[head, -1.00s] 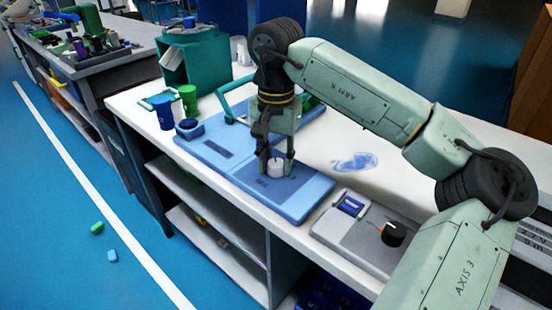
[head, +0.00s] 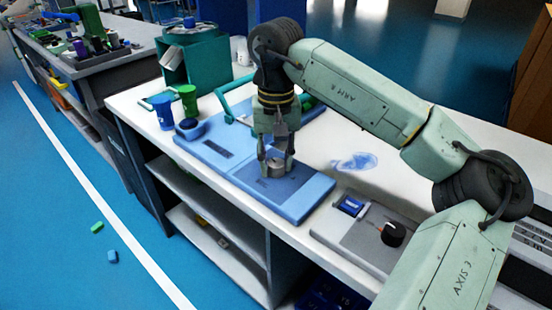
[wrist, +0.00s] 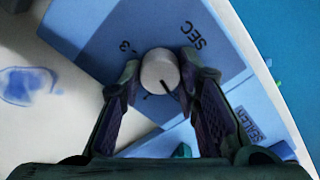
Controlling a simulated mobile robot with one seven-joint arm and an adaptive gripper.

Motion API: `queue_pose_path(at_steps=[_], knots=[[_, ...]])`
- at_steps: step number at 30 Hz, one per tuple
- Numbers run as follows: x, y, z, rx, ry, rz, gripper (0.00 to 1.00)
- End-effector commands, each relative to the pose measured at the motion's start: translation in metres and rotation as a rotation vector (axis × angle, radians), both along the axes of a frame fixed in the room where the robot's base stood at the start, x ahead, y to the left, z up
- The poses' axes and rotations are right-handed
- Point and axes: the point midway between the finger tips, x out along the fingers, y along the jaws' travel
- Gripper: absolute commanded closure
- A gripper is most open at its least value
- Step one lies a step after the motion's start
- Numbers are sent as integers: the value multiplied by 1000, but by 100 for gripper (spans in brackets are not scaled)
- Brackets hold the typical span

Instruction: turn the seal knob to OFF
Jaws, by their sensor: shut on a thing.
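The seal knob (wrist: 157,70) is a round, pale grey knob with a dark pointer line. It stands on the blue sealer (head: 301,203). In the wrist view its pointer faces the lower right of the picture. "SEC" and a "3" are printed above it there; no OFF mark is readable, and the fingers hide some of the panel. My gripper (head: 276,161) points down over the panel and is shut on the knob, one finger at each side. In the head view the fingers partly cover the knob.
A grey box (head: 345,238) with a black knob (head: 393,233) stands to the right on the white bench. The sealer's green handle (head: 235,97), a blue cup (head: 163,112), a green cup (head: 188,101) and a teal holder (head: 200,57) are at the left.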

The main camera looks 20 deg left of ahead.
Motion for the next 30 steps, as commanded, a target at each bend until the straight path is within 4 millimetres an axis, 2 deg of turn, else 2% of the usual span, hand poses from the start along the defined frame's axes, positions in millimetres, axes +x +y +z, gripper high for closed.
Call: queue_pose_path(at_steps=[8,9,17,26,30], knots=[[0,0,0,1,-2,0,98],[0,0,0,1,-2,0,68],[0,0,0,0,-1,0,51],[0,0,1,0,-1,0,50],[1,0,10,-1,-3,-2,50]])
